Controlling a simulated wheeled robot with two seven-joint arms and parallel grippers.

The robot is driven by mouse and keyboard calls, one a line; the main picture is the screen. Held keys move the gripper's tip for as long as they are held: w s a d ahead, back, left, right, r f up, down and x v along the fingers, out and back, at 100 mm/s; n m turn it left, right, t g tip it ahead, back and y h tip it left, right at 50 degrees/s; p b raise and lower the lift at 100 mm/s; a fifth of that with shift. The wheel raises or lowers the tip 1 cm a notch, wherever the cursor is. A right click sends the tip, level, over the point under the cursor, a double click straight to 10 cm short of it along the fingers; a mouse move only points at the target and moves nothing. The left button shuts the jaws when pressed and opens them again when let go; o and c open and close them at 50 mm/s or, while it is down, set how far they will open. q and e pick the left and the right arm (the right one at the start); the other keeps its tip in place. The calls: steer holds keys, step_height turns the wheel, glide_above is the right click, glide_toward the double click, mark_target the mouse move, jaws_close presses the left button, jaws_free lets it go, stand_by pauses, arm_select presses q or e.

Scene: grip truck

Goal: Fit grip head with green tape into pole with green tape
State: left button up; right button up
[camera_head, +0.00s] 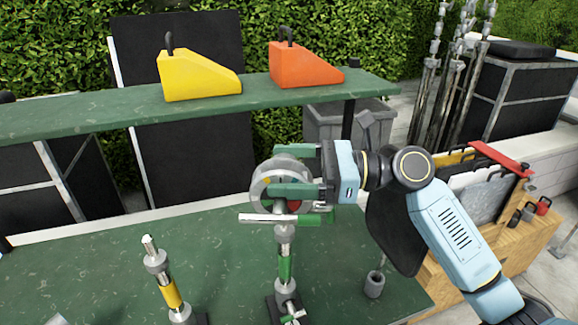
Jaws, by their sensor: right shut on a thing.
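The grip head (262,186) is a grey round disc with a silver bar and a green-taped handle (308,220) below it. My right gripper (284,179) comes in from the right and is shut on the grip head. The pole with green tape (285,268) stands upright on the green table directly under the head. The head's lower end lines up with the pole's top collar (284,234) in this view. I cannot tell whether it is inside the collar or just above it. My left gripper is not in view.
A pole with yellow tape (171,293) stands to the left. A green shelf (120,110) behind carries a yellow wedge (196,76) and an orange wedge (302,68). A short grey fitting on a rod (374,284) is right of the pole. A wooden cart (522,222) stands right.

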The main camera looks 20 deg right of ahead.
steer(key=shift+f, duration=0.3)
steer(key=shift+f+b, duration=0.4)
steer(key=shift+f, duration=1.3)
steer(key=o, duration=1.7)
steer(key=shift+o, duration=0.5)
steer(key=shift+f, duration=0.1)
step_height(320, 180, up, 10)
steer(key=shift+r, duration=0.15)
